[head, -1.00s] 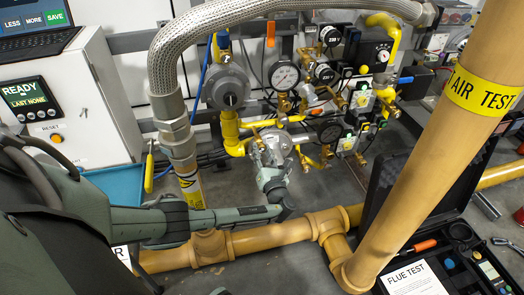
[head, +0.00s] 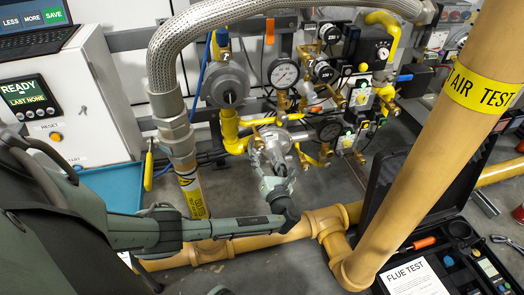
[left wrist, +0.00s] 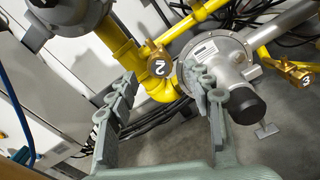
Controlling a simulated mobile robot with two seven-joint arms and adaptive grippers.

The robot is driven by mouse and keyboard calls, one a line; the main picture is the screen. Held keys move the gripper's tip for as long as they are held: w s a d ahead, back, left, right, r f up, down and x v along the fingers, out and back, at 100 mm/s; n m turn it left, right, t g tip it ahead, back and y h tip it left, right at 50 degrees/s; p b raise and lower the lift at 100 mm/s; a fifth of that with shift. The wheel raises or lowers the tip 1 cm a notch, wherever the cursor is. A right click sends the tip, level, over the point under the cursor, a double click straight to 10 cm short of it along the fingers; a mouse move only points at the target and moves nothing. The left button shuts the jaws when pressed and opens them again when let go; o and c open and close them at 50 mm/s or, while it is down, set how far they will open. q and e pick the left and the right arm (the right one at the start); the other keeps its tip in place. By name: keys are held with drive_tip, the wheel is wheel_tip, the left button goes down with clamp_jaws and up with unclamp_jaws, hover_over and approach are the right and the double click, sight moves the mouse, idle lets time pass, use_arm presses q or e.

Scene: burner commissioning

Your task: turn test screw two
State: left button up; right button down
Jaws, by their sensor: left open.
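In the left wrist view, a brass block marked 2 (left wrist: 158,65), which I take to be test screw two, sits on the yellow pipe elbow (left wrist: 122,48). My left gripper (left wrist: 165,102) is open and empty. Its two fingers stand apart below the block, one to its left and one to its right. The right finger overlaps the grey round regulator body (left wrist: 218,60) in the picture; contact cannot be told. In the head view my left gripper (head: 268,150) is in front of the yellow pipework and hides part of it.
Another brass block marked 3 (left wrist: 300,75) is at the right. A braided hose (head: 160,60) and a big tan pipe (head: 430,150) flank the pipework. Gauges (head: 284,73) and valves crowd behind. An open flue test case (head: 440,240) lies on the floor at right.

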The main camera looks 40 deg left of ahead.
use_arm(q)
drive_tip(key=v, duration=0.8)
